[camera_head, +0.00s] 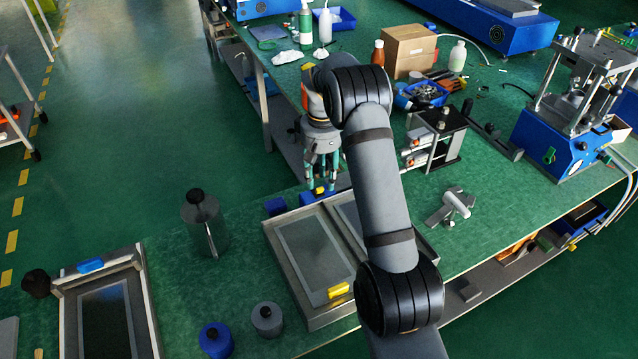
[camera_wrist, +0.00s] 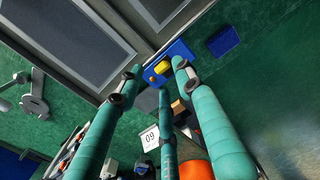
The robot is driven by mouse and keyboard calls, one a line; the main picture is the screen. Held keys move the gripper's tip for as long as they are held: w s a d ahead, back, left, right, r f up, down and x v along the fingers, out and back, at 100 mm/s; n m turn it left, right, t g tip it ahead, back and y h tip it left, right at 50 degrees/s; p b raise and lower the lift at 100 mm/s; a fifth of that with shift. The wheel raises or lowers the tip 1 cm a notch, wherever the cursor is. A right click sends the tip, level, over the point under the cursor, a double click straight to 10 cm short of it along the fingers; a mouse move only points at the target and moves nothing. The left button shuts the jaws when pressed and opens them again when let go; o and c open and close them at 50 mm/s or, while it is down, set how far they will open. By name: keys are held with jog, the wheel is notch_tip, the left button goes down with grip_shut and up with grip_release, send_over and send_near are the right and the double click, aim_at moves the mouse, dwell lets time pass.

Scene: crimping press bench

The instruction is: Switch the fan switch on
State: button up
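A small blue block (camera_head: 319,193) with a yellow part on top lies at the back edge of the framed panels, below my gripper (camera_head: 321,184). I cannot read a label on it, so I cannot tell for sure that it is the fan switch. Whether a fingertip touches the block cannot be told. No fan can be made out.
Framed dark panels (camera_head: 312,258) lie in front of my gripper, with a plain blue block (camera_head: 276,206) to the left. A dark cylinder (camera_head: 205,222) stands farther left. A clamp stand (camera_head: 436,140) is close at the right. A blue press (camera_head: 570,140) stands far right.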

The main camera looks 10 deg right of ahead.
aim_at(319, 191)
jog(key=shift+a+f, duration=0.15)
jog(key=shift+f, duration=0.6)
jog(key=shift+a+f, duration=0.1)
jog(key=shift+f, duration=0.6)
jog(key=shift+c, duration=0.9)
